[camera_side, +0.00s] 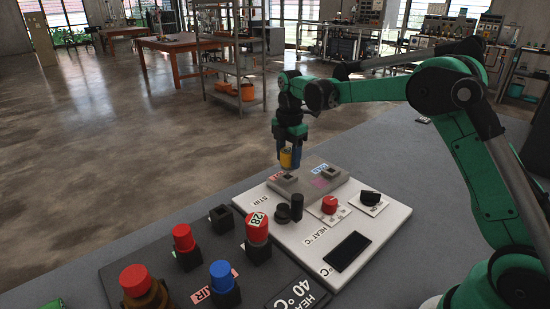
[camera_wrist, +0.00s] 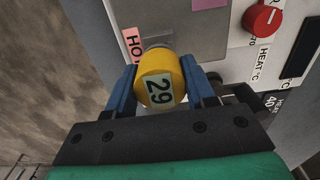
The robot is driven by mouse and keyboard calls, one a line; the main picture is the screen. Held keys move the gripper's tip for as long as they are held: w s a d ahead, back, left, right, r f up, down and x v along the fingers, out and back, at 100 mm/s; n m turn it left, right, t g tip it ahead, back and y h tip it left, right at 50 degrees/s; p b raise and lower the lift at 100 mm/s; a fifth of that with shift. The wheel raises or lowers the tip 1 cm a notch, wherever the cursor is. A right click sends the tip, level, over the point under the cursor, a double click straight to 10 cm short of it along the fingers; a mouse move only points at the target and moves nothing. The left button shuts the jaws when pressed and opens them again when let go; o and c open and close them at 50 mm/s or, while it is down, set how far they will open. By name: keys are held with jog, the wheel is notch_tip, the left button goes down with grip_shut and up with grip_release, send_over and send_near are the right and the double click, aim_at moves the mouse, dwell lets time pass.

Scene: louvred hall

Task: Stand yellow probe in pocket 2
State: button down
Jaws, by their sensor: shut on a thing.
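The yellow probe (camera_wrist: 150,88) has a round yellow cap marked 29. My gripper (camera_side: 290,158) is shut on the probe, with blue fingers on both sides of the cap in the wrist view (camera_wrist: 161,88). The probe (camera_side: 286,158) looks about upright over the left part of a grey block (camera_side: 315,187), by the pocket with the red HOT label. Its lower end is small and partly hidden, so I cannot tell whether it is in that pocket. The block's other square pocket (camera_side: 331,172), by a blue label, looks empty. No pocket number is readable.
The block sits on a white panel (camera_side: 385,228) with a red knob (camera_side: 329,204), black knobs and a dark display (camera_side: 347,251). A dark rack (camera_side: 180,285) in front holds red-capped probes (camera_side: 257,227) and a blue-capped one (camera_side: 221,275). One rack socket (camera_side: 221,217) is empty.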

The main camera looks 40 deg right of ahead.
notch_tip(320, 180, up, 8)
jog(key=shift+r, duration=0.1)
dwell(0.4)
jog(key=a+r+n, duration=0.1)
jog(key=a+n, duration=0.5)
jog(key=a, duration=1.2)
send_near(222, 220)
jog(key=shift+w+d+f, duration=0.25)
jog(key=shift+w+f, duration=0.2)
jog(key=shift+w+d+f, duration=0.2)
jog(key=shift+w+f, duration=0.2)
jog(key=shift+w, duration=0.05)
jog(key=shift+f, duration=1.7)
